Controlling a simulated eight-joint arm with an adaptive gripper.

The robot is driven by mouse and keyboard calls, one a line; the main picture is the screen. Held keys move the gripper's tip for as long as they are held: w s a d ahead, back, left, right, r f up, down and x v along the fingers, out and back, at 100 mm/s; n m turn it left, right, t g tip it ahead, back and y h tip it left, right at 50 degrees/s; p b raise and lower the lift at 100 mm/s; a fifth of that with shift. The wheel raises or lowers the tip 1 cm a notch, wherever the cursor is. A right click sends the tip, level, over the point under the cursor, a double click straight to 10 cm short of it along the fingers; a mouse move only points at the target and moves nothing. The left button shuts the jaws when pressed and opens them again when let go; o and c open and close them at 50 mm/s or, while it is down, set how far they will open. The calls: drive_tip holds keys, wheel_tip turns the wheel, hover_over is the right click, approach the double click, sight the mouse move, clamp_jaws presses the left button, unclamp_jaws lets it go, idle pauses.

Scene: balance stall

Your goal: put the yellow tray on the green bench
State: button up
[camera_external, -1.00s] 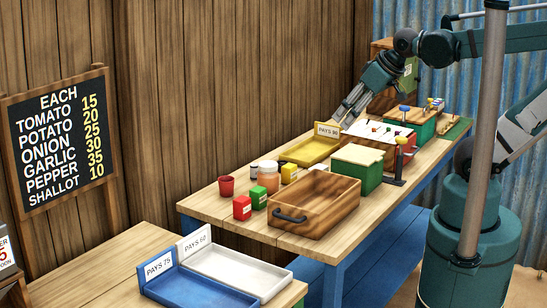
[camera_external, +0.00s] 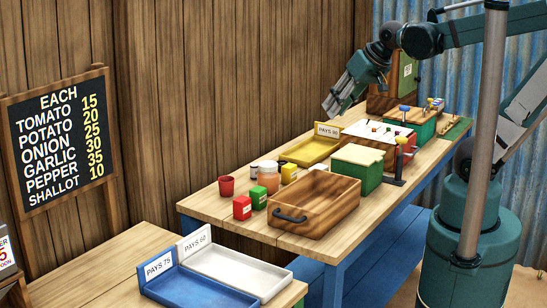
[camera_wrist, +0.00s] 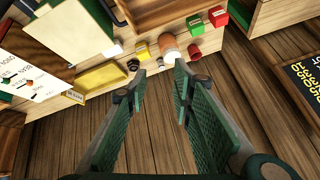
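The yellow tray (camera_external: 308,153) lies on the long wooden bench near the plank wall, with a "PAYS 90" sign at its back edge. It also shows in the wrist view (camera_wrist: 102,78), left of my fingers. My gripper (camera_external: 329,112) is above the tray, near the wall and apart from it. In the wrist view my gripper (camera_wrist: 160,80) has its fingers spread, with nothing between them but planks and the bench edge. I cannot make out a bench that is clearly green; the long bench has a blue frame (camera_external: 335,285).
A wooden crate (camera_external: 318,197), a green box (camera_external: 357,172), a red cup (camera_external: 226,186) and small jars and cartons crowd the long bench beside the tray. A nearer bench holds a blue tray (camera_external: 195,292) and a white tray (camera_external: 240,270). A chalkboard (camera_external: 60,140) stands left.

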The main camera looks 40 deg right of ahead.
drive_tip(key=w+d+f+m, duration=0.2)
drive_tip(key=w+d+m, duration=0.7)
drive_tip(key=d, duration=0.2)
drive_tip(key=w+d+f+m, duration=0.3)
drive_tip(key=w+d+m, duration=0.5)
drive_tip(key=w+d, duration=0.2)
drive_tip(key=w+d+f+m, duration=0.1)
drive_tip(key=d+f+m, duration=0.4)
drive_tip(key=d, duration=0.4)
drive_tip(key=w+d+f+m+t, duration=0.1)
drive_tip(key=d+f+m, duration=0.3)
drive_tip(key=d, duration=0.5)
drive_tip(key=w+d+f+m+t+b, duration=0.1)
drive_tip(key=d+f+m, duration=0.4)
drive_tip(key=d, duration=0.5)
drive_tip(key=shift+w+f+m, duration=0.3)
drive_tip(key=shift+w+f, duration=0.1)
drive_tip(key=shift+w, duration=0.2)
drive_tip(key=shift+x, duration=1.35)
drive_tip(key=shift+w+a, duration=0.1)
